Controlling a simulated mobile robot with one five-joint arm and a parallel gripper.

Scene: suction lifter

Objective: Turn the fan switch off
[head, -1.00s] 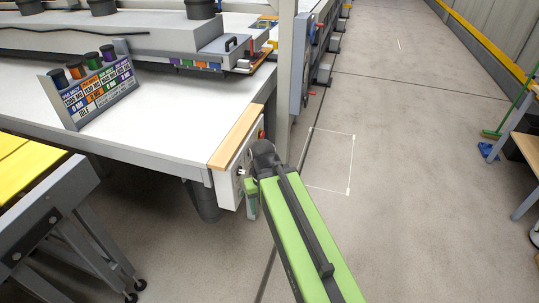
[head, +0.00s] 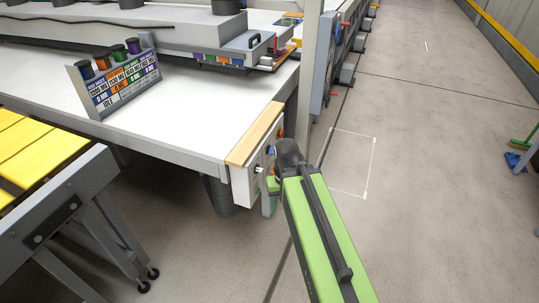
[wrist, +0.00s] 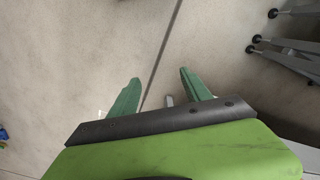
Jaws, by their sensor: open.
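The control panel (head: 243,187) is a light box with a wooden top, fixed at the corner of the white table. Its face holds a small pale switch knob (head: 260,170), a blue knob (head: 270,151) and a red button (head: 281,134). I cannot read which one is the fan switch. My gripper (head: 270,198) hangs just right of the panel face, pointing down, below the knobs. In the wrist view my gripper (wrist: 160,76) has its two green fingers apart.
The white table (head: 150,122) holds a display stand (head: 122,84) with coloured labels. A roller frame with yellow slats (head: 40,152) stands at the left. The grey floor to the right is open, with a white marked rectangle (head: 368,165).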

